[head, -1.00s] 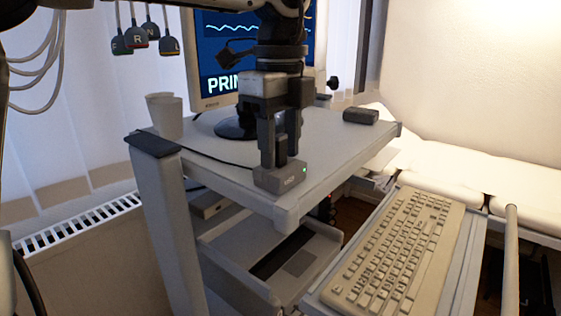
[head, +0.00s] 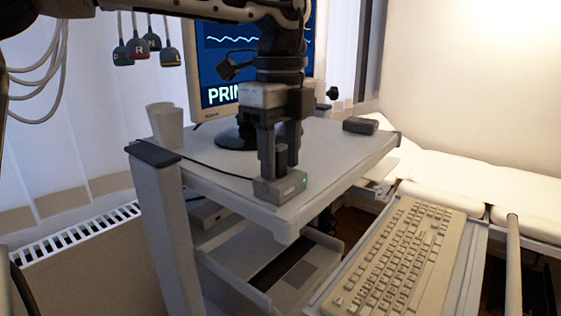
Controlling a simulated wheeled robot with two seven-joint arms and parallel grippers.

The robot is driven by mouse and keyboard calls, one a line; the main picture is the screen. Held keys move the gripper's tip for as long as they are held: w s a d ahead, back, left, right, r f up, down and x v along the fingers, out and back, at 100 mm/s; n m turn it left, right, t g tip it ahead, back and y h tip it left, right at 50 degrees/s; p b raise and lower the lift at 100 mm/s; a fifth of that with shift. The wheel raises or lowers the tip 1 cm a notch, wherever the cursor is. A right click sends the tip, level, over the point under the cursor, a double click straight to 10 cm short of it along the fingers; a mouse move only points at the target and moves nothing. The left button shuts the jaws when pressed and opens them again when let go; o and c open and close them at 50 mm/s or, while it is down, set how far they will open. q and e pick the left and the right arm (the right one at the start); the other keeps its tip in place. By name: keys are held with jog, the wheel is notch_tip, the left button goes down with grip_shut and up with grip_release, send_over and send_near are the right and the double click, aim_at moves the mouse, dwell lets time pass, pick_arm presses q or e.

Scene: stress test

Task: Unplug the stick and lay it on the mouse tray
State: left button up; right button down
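The stick (head: 281,159) is dark and upright, standing in a small grey box (head: 280,187) with a lit green lamp and a cable, near the front corner of the cart top. My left gripper (head: 281,163) points down with one finger on each side of the stick. The fingertips are just above the box. I cannot tell whether the fingers press on the stick. A low-walled tray (head: 238,286) with a grey pad lies below the cart top; I cannot tell whether it is the mouse tray. My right gripper is out of view.
A beige keyboard (head: 405,255) lies on a shelf at the lower right. A monitor (head: 215,108), white cups (head: 165,125) and a dark block (head: 360,126) stand on the cart top (head: 325,165). Leads (head: 139,48) hang at the upper left. A couch (head: 455,165) is behind.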

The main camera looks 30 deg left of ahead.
aim_at(280, 145)
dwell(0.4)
pick_arm(q)
grip_shut()
jog(key=shift+r+p, duration=1.25)
jog(key=shift+r, duration=0.3)
jog(key=shift+r+p, duration=0.65)
jog(key=shift+r, duration=0.8)
